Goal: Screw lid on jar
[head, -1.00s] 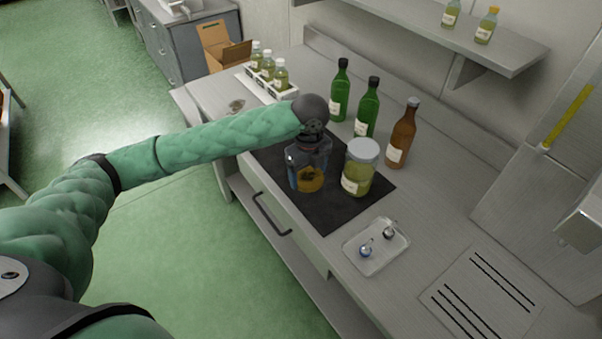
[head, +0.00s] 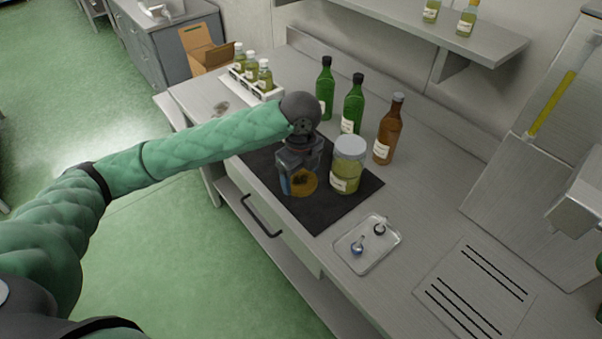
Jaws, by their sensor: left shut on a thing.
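The glass jar (head: 346,181) stands upright on the dark mat, with pale yellow-green contents, a white label and a grey-white top. My left gripper (head: 299,181) points down just left of the jar, over the mat. It is shut on an amber, round, lid-like thing (head: 305,185) with a dark patch in its middle. The fingers and wrist hide part of it. Whether it touches the mat is unclear. My right gripper is not in view.
The dark mat (head: 325,218) lies on a steel bench. Two green bottles (head: 352,105) and a brown bottle (head: 387,133) stand behind the jar. A white rack (head: 262,93) holds small bottles. A clear tray (head: 352,264) with two small items lies in front.

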